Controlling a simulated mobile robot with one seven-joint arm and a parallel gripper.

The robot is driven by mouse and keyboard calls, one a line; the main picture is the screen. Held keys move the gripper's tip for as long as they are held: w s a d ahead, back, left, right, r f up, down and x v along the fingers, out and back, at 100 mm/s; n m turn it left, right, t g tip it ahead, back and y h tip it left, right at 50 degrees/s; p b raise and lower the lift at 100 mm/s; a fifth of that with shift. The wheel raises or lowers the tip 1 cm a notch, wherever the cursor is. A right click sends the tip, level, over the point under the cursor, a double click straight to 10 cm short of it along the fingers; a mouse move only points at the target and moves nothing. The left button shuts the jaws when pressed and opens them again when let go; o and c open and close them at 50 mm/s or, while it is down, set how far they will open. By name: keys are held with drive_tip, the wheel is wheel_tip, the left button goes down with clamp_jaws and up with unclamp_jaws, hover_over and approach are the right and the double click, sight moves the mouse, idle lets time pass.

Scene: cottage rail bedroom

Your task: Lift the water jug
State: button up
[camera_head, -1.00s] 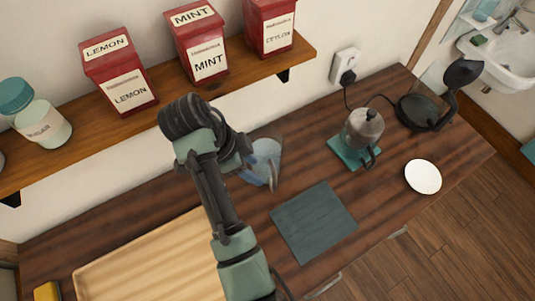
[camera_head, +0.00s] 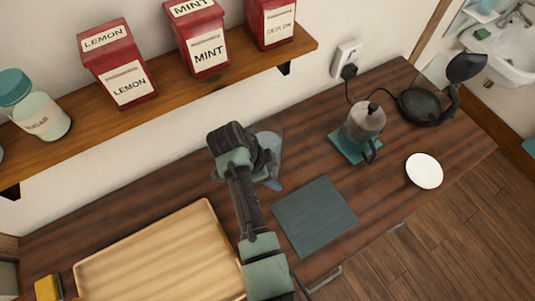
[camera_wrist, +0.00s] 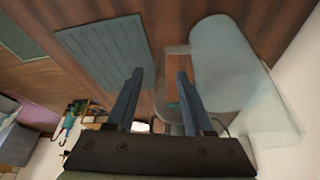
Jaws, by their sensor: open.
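The water jug (camera_head: 274,147) is a translucent blue-grey vessel standing on the wooden counter, partly hidden behind my wrist in the head view. In the wrist view its body (camera_wrist: 225,65) is at the right, with its handle loop (camera_wrist: 161,85) facing my gripper. My gripper (camera_wrist: 155,74) is open. The handle's outer bar appears between the two fingers, and the right finger overlaps the loop's opening. I cannot tell whether the fingers touch the handle. In the head view my gripper is mostly hidden by the wrist, close beside the jug.
A slatted grey mat (camera_head: 314,216) lies in front of the jug. A wooden tray (camera_head: 150,262) is at the left. A metal pot (camera_head: 364,120) on a teal trivet (camera_head: 345,150) and a white plate (camera_head: 424,171) stand to the right. A shelf (camera_head: 170,98) with tins overhangs behind.

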clamp_jaws()
idle(1.4)
drive_tip(key=shift+w+r, duration=0.1)
drive_tip(key=shift+w, duration=0.05)
